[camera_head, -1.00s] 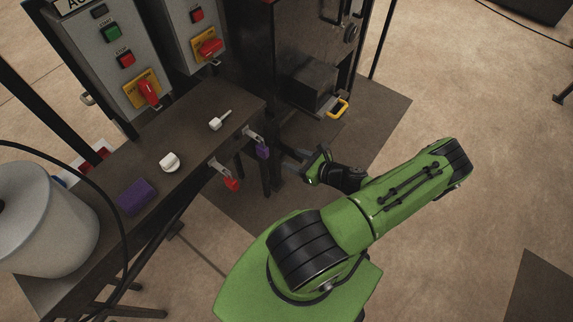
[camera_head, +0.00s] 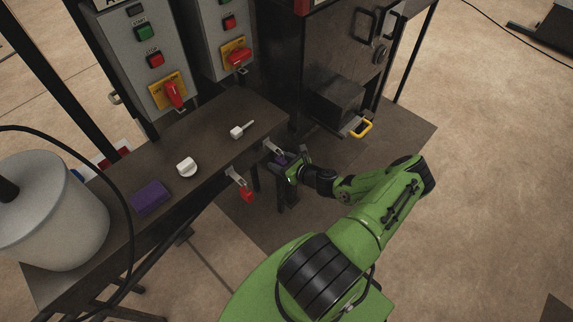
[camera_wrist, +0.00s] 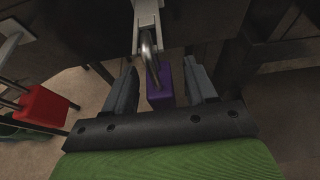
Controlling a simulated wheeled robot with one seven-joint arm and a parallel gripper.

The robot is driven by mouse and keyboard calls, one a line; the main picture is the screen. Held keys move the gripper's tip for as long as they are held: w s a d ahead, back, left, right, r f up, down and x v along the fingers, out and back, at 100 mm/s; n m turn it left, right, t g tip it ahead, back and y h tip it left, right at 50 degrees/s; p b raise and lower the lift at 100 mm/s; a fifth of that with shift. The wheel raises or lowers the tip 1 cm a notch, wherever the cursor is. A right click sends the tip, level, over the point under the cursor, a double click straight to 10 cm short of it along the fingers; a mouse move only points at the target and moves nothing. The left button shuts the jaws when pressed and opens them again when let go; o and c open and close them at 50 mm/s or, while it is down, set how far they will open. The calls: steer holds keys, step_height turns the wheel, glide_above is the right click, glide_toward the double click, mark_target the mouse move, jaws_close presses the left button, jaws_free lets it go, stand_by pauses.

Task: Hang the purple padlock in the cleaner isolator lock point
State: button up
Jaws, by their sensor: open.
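The purple padlock (camera_head: 281,160) hangs by its shackle from a metal hook at the bench's front edge; my gripper partly hides it in the head view. In the wrist view the padlock (camera_wrist: 160,88) hangs between my gripper's two open fingers, with a gap showing on each side. My gripper (camera_wrist: 161,66) is open and around the padlock, also seen at the bench edge in the head view (camera_head: 288,168). Two grey boxes carry yellow isolator plates with red handles, one at left (camera_head: 172,92) and one at right (camera_head: 236,58). I cannot read which is the cleaner's.
A red padlock (camera_head: 246,194) hangs from the neighbouring hook, left of the gripper in the wrist view (camera_wrist: 43,104). The bench (camera_head: 215,145) holds a purple block (camera_head: 151,197), a white knob-like piece (camera_head: 187,167) and a white-handled item (camera_head: 238,132).

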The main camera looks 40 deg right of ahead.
mark_target(284, 162)
steer(key=shift+c, duration=0.4)
jaws_close()
steer(key=c, duration=0.6)
jaws_free()
jaws_close()
steer(key=shift+r+p, duration=0.95)
steer(key=shift+r, duration=0.15)
steer(key=shift+s, duration=0.1)
steer(key=shift+s, duration=1.4)
steer(key=shift+f, duration=0.1)
